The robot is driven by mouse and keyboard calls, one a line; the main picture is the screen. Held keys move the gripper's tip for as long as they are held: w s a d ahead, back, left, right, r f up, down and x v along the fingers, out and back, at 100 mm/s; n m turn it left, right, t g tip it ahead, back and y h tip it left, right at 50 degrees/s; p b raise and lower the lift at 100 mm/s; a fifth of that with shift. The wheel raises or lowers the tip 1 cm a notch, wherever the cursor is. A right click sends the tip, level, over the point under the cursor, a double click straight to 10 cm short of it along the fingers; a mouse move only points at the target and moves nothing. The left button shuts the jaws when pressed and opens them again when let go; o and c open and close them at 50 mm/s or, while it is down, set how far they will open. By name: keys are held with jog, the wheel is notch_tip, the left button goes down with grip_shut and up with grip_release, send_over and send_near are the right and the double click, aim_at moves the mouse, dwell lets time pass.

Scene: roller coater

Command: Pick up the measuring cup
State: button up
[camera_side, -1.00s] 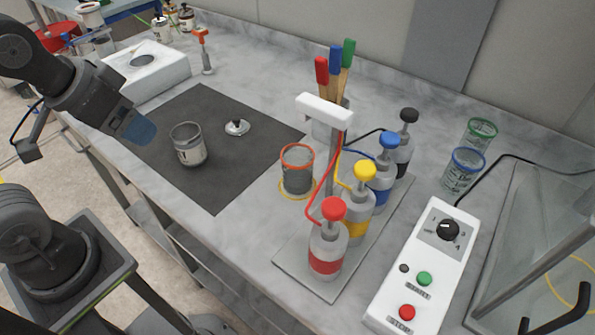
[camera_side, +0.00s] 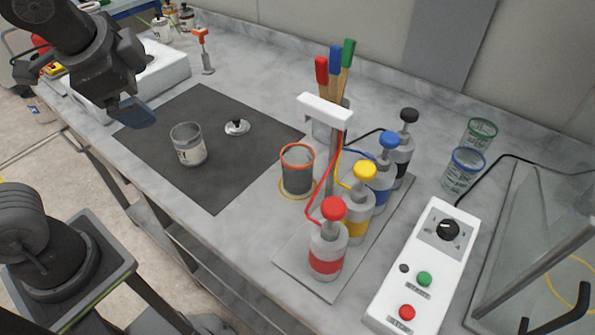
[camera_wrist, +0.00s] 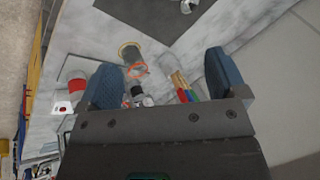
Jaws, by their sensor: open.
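A clear cup with an orange-red rim (camera_side: 297,172) stands upright on a yellow ring under the white dispenser head (camera_side: 324,110); it also shows in the wrist view (camera_wrist: 132,56). A blue-rimmed cup (camera_side: 463,170) and a green-rimmed cup (camera_side: 481,133) stand at the right. I cannot tell for certain which is the measuring cup. My gripper (camera_side: 136,113) is above the left edge of the dark mat, well left of the cups. In the wrist view its blue fingers (camera_wrist: 163,80) are wide apart with nothing held between them.
A glass jar (camera_side: 188,147) and a small metal lid (camera_side: 237,127) are on the dark mat (camera_side: 215,185). Pump bottles (camera_side: 329,245) and upright brushes (camera_side: 334,70) crowd the dispenser. A white control box (camera_side: 430,262) stands at the right. The mat's front is clear.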

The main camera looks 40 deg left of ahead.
jog(key=w+d+m+y, duration=0.2)
jog(key=w+d+m, duration=0.1)
jog(key=m, duration=0.4)
jog(key=m+t+y, duration=0.1)
jog(key=m+t, duration=0.7)
jog(key=m, duration=1)
send_over(294, 178)
jog(key=s+d, duration=0.2)
jog(key=s, duration=0.3)
notch_tip(294, 178, down, 19)
jog(key=shift+w+r, duration=0.1)
jog(key=shift+r, duration=0.1)
jog(key=shift+w+f, duration=0.1)
jog(key=shift+f, duration=0.2)
jog(key=x, duration=0.7)
jog(key=shift+a+f, duration=0.15)
jog(key=shift+c, duration=0.4)
